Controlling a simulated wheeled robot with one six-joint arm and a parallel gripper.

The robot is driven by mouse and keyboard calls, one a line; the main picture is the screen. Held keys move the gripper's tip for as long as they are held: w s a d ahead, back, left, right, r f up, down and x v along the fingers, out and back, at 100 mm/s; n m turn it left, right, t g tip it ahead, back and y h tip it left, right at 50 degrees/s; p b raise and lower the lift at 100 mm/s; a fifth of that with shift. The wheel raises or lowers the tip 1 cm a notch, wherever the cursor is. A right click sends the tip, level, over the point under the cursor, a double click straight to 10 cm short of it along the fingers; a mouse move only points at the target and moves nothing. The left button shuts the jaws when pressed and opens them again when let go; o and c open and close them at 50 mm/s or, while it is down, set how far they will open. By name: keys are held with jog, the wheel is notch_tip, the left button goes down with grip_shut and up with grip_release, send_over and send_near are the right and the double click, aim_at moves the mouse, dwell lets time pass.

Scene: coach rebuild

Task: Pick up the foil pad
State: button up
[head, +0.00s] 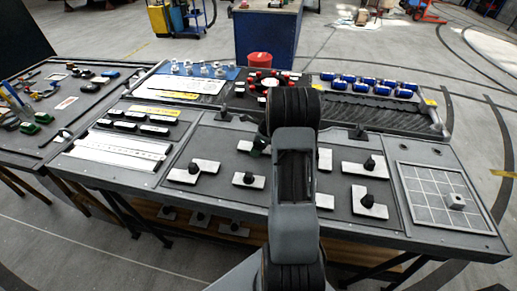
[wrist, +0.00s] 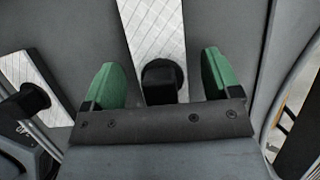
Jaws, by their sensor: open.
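A foil pad (wrist: 152,30), silver-white with a quilted pattern, lies on the grey board in the wrist view. Its black knob (wrist: 162,78) stands near its lower visible end. My gripper (wrist: 159,68) is open, its two green fingers on either side of the knob, with a gap to each. The pad's lower part is hidden behind the gripper body. A second foil pad (wrist: 35,75) with a black knob lies to the left. In the head view my arm covers the middle of the board and mostly hides the gripper; only a dark green bit shows.
Several similar pads with black knobs lie around, such as one at left (head: 194,172) and one at right (head: 370,203). A gridded panel (head: 440,200) is at the right. Blue cylinders (head: 370,84) and a red container (head: 260,59) are at the back.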

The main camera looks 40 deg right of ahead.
jog(key=shift+f, duration=0.1)
jog(key=c, duration=1)
jog(key=shift+c, duration=0.2)
